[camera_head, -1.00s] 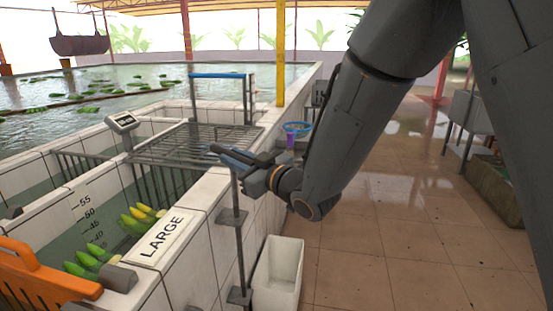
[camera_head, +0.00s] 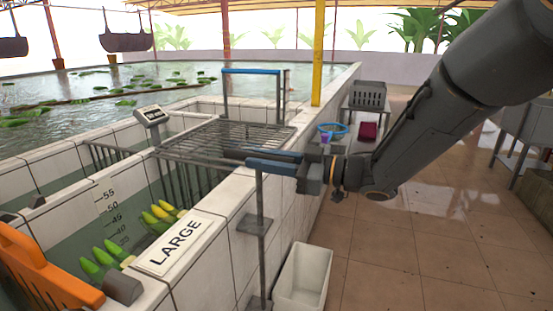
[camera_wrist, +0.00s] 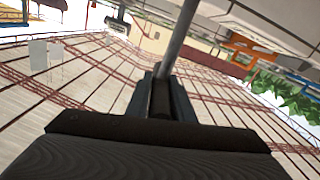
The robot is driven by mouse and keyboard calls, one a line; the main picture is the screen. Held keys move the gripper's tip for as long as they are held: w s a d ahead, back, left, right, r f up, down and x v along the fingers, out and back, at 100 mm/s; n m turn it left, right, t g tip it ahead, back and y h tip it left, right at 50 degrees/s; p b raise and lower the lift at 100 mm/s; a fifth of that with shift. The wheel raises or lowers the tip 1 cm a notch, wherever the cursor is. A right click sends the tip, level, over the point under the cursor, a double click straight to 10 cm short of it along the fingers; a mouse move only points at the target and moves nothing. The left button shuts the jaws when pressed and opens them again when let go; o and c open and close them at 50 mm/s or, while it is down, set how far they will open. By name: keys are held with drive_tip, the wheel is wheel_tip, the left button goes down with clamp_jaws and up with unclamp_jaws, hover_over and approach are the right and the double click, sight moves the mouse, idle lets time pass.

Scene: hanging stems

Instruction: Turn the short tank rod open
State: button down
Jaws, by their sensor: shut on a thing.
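The short rod (camera_head: 262,240) is a thin grey upright bar at the outer wall of the white-tiled tank, running through dark brackets. My gripper (camera_head: 270,160) is at its top, with long bluish fingers pointing left. In the wrist view, the jaws of my gripper (camera_wrist: 162,95) are shut on a grey rod (camera_wrist: 180,45), which runs upward out of them. The fingers hide the rod's top end in the head view. I cannot tell how far the rod is turned.
A wire rack (camera_head: 225,138) and a scale (camera_head: 151,116) sit on the tank behind my gripper. A LARGE sign (camera_head: 180,242), green and yellow bananas (camera_head: 165,212) and an orange crate (camera_head: 45,270) are at left. A white bin (camera_head: 303,277) stands below. Tiled floor is open at right.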

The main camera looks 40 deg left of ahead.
drive_tip(key=shift+a+r, duration=0.1)
drive_tip(key=shift+r, duration=0.1)
drive_tip(key=c, duration=1.6)
unclamp_jaws()
drive_tip(key=shift+o, duration=0.2)
drive_tip(key=shift+f, duration=0.1)
drive_tip(key=shift+b+v, duration=0.65)
drive_tip(key=shift+v, duration=3.3)
